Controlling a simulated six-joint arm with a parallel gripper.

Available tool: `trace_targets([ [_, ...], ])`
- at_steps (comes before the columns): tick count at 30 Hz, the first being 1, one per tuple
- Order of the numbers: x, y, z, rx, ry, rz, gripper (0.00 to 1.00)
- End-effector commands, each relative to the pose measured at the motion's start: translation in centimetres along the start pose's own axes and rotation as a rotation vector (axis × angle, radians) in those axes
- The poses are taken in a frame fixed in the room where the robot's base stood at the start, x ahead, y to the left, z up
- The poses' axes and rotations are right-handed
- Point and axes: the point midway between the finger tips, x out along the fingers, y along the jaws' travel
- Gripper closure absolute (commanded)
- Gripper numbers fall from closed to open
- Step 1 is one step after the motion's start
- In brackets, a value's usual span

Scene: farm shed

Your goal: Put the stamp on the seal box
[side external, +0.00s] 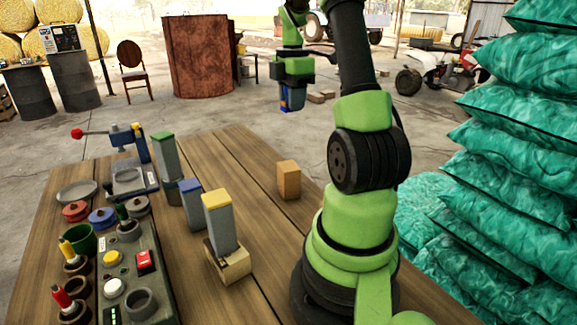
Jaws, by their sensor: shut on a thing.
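My gripper (291,98) is at the upper middle of the side external view, pointing down and raised high. It is shut on a small blue thing (297,97), mostly covered by the dark fingers; I cannot tell for sure that it is the stamp. A plain tan block (288,180) stands on the table, lower in the picture than the gripper and apart from it. A grey block with a yellow top (220,222) sits in a wooden holder (232,264). Which of these is the seal box is unclear.
The wooden table (225,160) carries a blue-topped block (191,205), a green-topped block (164,157), a red-handled press (130,172), a button panel (130,270) and a green cup (78,240). Teal sacks (515,170) are stacked at right. The table's back right is clear.

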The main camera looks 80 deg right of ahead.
Motion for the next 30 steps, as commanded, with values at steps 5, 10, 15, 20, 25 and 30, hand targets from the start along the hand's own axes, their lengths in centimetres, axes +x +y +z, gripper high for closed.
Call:
trace_targets([
  [5,2.5,-0.1,-0.2,-0.004,0.002,-0.006,0.96],
  [10,4.4,0.0,-0.2,-0.004,0.001,-0.004,0.96],
  [15,7.8,-0.1,-0.2,-0.005,0.003,-0.007,0.96],
  [20,9.9,-0.1,-0.2,-0.005,0.002,-0.003,0.96],
  [25,12.0,-0.1,-0.2,-0.004,0.002,-0.004,0.96],
  [30,13.9,0.0,-0.2,-0.005,0.001,-0.001,0.96],
])
